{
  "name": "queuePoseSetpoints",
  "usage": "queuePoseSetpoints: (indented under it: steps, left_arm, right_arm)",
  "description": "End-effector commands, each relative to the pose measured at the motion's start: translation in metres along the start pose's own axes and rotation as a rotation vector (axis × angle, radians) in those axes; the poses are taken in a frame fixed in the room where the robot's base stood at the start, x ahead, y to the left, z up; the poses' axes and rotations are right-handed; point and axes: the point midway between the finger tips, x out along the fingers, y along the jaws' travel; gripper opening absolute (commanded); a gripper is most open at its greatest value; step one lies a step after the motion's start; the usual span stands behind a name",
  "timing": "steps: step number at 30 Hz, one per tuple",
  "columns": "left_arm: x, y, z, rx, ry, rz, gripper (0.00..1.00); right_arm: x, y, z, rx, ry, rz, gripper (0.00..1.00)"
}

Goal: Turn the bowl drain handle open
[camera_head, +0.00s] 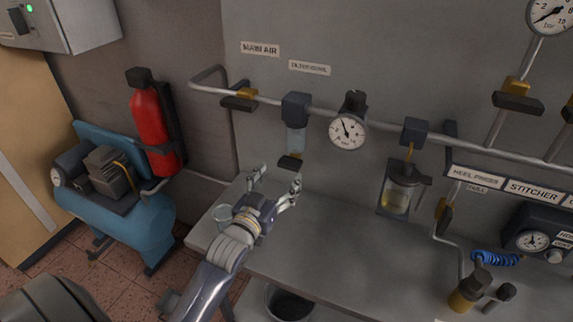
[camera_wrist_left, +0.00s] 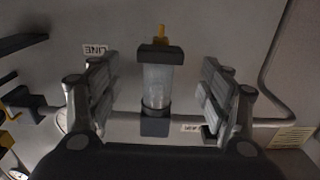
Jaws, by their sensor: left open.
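The filter bowl (camera_head: 296,140) is a clear cylinder hanging under a dark block on the wall pipe. The dark bowl drain handle (camera_head: 290,163) sits at its lower end. In the left wrist view the scene is upside down: the bowl (camera_wrist_left: 157,86) stands mid-picture, with the dark handle (camera_wrist_left: 160,54) and a yellow stem above it. My left gripper (camera_head: 279,178) is open and empty, its fingers apart, just below the handle in the head view. In the wrist view its fingers (camera_wrist_left: 158,92) flank the bowl without visible contact. My right gripper is not in view.
A pipe with a round gauge (camera_head: 348,131), a yellow-and-dark valve (camera_head: 240,98) and a lubricator bowl (camera_head: 400,190) runs along the wall. The grey bench (camera_head: 330,235) lies below, with a clear cup (camera_head: 222,216) beside my left arm. A red extinguisher (camera_head: 152,125) hangs left.

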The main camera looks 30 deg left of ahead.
Motion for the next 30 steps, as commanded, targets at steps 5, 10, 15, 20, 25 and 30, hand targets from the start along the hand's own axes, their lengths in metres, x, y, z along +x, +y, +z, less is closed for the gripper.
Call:
queuePoseSetpoints:
  steps: [5, 10, 15, 20, 25, 30]
  left_arm:
    - [0.031, 0.0, -0.003, 0.001, 0.001, 0.0, 0.72]
    - [0.047, 0.0, -0.001, 0.001, 0.0, 0.0, 0.72]
    - [0.054, 0.0, 0.0, 0.001, -0.001, 0.0, 0.72]
    - [0.054, 0.0, 0.0, 0.001, -0.001, 0.0, 0.72]
    - [0.054, 0.0, 0.0, 0.001, -0.001, 0.0, 0.54]
    - [0.054, 0.0, 0.0, 0.001, -0.001, 0.0, 0.27]
  right_arm:
    - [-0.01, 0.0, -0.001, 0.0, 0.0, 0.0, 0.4]
    - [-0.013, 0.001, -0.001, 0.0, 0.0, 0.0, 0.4]
    - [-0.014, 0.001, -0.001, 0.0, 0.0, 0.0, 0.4]
    - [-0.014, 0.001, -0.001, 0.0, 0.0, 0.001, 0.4]
    - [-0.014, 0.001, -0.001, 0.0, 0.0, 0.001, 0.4]
    - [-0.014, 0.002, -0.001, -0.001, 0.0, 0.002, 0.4]
